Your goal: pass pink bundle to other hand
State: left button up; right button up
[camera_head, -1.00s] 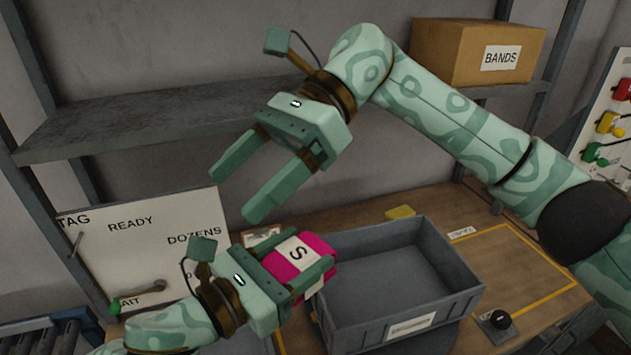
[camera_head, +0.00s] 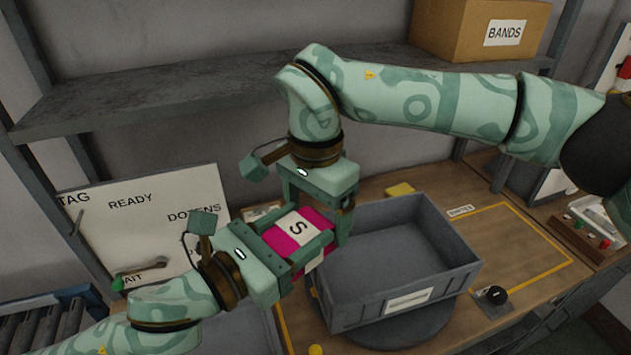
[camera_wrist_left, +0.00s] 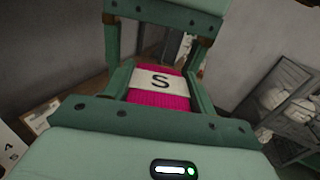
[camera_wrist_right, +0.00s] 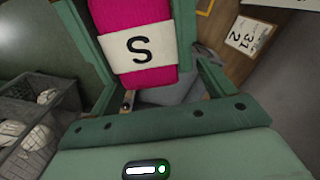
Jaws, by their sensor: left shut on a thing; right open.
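The pink bundle (camera_head: 285,243) has a white band marked S and is held above the left side of the grey bin. My left gripper (camera_head: 303,252) is shut on it, with a finger on each side; the bundle also shows in the left wrist view (camera_wrist_left: 158,101). My right gripper (camera_head: 318,235) is open and points down over the bundle, its fingers on either side of it. In the right wrist view the bundle (camera_wrist_right: 140,45) lies between the open fingers. Whether the right fingers touch it, I cannot tell.
The empty grey bin (camera_head: 400,308) stands on a round turntable (camera_head: 425,335) on the wooden table. A black knob (camera_head: 495,294) is right of it. A shelf (camera_head: 200,90) with a BANDS box (camera_head: 450,35) runs behind. A READY board (camera_head: 130,235) stands at left.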

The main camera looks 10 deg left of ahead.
jog(key=shift+f, duration=1.25)
pick_arm(q)
jog(key=shift+s, duration=0.1)
pick_arm(e)
jog(key=c, duration=1.1)
pick_arm(q)
jog(key=o, duration=1.1)
jog(key=shift+d, duration=0.1)
pick_arm(e)
jog(key=shift+a+r, duration=0.1)
pick_arm(q)
jog(key=shift+f, duration=0.1)
